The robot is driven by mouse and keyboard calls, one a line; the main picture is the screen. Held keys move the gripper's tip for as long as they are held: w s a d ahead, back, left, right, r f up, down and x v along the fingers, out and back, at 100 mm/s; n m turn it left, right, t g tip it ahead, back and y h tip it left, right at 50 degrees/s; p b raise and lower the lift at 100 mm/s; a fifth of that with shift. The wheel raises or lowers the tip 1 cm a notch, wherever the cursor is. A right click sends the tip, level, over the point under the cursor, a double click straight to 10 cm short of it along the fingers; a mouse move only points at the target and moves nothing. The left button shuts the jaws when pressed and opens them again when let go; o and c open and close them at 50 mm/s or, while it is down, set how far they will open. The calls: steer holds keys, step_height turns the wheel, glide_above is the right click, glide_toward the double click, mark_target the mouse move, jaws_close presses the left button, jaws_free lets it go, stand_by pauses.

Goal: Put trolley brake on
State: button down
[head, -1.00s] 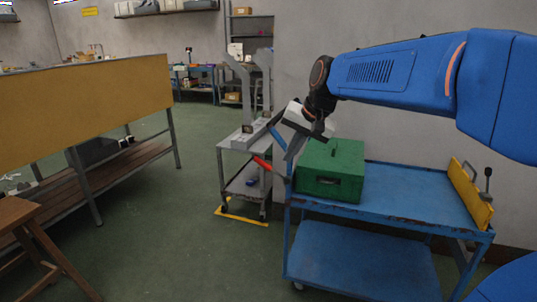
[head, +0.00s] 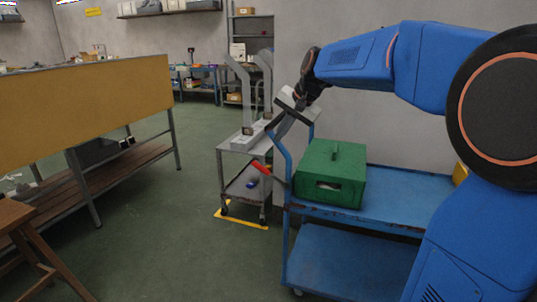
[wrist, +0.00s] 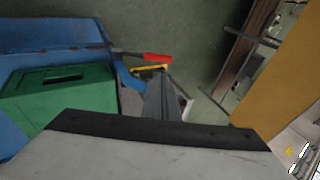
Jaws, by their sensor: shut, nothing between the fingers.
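The blue trolley (head: 390,201) stands against the wall at the right in the head view. A lever with a red grip (head: 261,168) sticks out from its left end, grip end higher than its base; I take it for the brake lever. The grip also shows in the wrist view (wrist: 157,58), near the top middle. My gripper (head: 277,132) is shut and empty, above the lever and near the trolley's upright handle, pointing down and left. It looks apart from the red grip. In the wrist view the fingers (wrist: 160,100) are seen end-on below the grip.
A green box (head: 331,173) sits on the trolley's top shelf. A small grey cart (head: 240,143) with upright boards stands just behind and left, over a yellow floor frame (head: 240,219). A yellow-sided bench (head: 85,105) is at left. Green floor between is clear.

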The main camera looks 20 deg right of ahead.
mark_target(258, 167)
steer(key=x, duration=1.3)
steer(key=shift+w+a+f, duration=0.15)
steer(key=shift+w+f, duration=0.05)
steer(key=shift+f, duration=0.1)
steer(key=shift+a+f, duration=0.1)
steer(key=shift+w+a+f+g+h, duration=0.4)
steer(key=shift+a+f+h, duration=0.1)
steer(key=shift+f+h, duration=0.1)
steer(key=shift+w+a+f+g+h, duration=0.2)
steer(key=shift+f+g+h, duration=0.1)
steer(key=shift+g+h, duration=0.2)
steer(key=shift+w+a+f+g+h, duration=0.1)
steer(key=shift+a+f+g+h, duration=0.15)
steer(key=shift+g+h, duration=0.25)
steer(key=shift+f, duration=0.3)
step_height(258, 167, down, 9)
steer(key=a+n+g+h, duration=0.1)
steer(key=g+h, duration=0.3)
steer(key=h, duration=0.2)
steer(key=shift+w+a+h, duration=0.2)
steer(key=shift+w+h, duration=0.2)
steer(key=shift+w, duration=0.1)
steer(key=shift+f, duration=0.25)
